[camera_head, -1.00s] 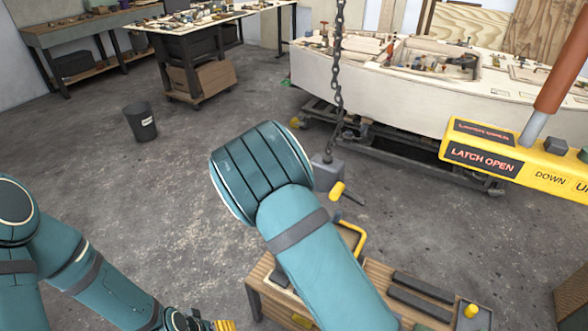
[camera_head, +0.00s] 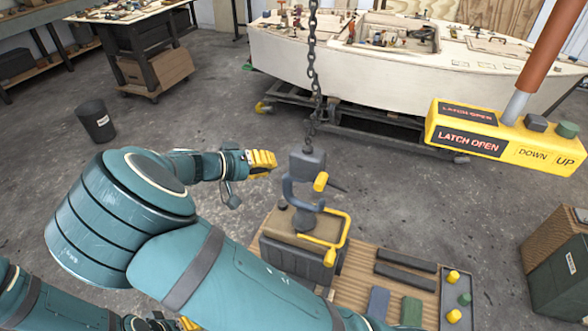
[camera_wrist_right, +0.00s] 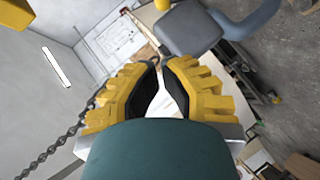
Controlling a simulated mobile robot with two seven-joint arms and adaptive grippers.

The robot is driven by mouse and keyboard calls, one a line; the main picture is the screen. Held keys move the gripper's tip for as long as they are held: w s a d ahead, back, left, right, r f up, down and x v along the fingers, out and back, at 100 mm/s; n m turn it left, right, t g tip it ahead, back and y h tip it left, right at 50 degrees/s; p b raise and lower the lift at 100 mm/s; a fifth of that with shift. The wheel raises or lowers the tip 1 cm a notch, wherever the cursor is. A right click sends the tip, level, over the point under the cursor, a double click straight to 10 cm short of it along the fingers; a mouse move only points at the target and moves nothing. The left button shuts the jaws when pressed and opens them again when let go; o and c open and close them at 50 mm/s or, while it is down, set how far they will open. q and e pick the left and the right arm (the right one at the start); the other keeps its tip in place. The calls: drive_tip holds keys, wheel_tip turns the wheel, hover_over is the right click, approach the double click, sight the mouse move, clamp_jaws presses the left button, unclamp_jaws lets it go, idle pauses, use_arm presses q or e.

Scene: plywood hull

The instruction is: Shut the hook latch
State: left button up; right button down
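A blue-grey hook (camera_head: 287,192) hangs below a grey block (camera_head: 307,160) on the chain. A yellow knob (camera_head: 321,181) with a dark rod sits at its right; I cannot tell the latch tongue apart. The yellow pendant display (camera_head: 470,142) reads "LATCH OPEN". My right gripper (camera_head: 268,162) is left of the block, apart from it in the picture. In the right wrist view its fingertips (camera_wrist_right: 160,62) are nearly together with nothing between them; the grey block (camera_wrist_right: 190,30) and hook (camera_wrist_right: 245,22) are beyond, upper right. My left gripper (camera_head: 188,323) is mostly cut off at the bottom edge.
Below the hook is a dark load with a yellow bail (camera_head: 346,230); whether the hook passes through it is unclear. A wooden pallet (camera_head: 375,290) carries dark bars and blocks. The chain (camera_head: 313,70) hangs above. A boat hull (camera_head: 340,62) stands behind.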

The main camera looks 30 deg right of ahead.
use_arm(q)
drive_tip(key=shift+f, duration=0.25)
use_arm(e)
drive_tip(key=s+f+x, duration=0.1)
drive_tip(key=s+x, duration=0.1)
drive_tip(key=x, duration=1)
drive_tip(key=shift+s+f, duration=0.15)
drive_tip(key=shift+s, duration=0.05)
use_arm(q)
drive_tip(key=shift+s+b, duration=0.1)
drive_tip(key=shift+b, duration=0.2)
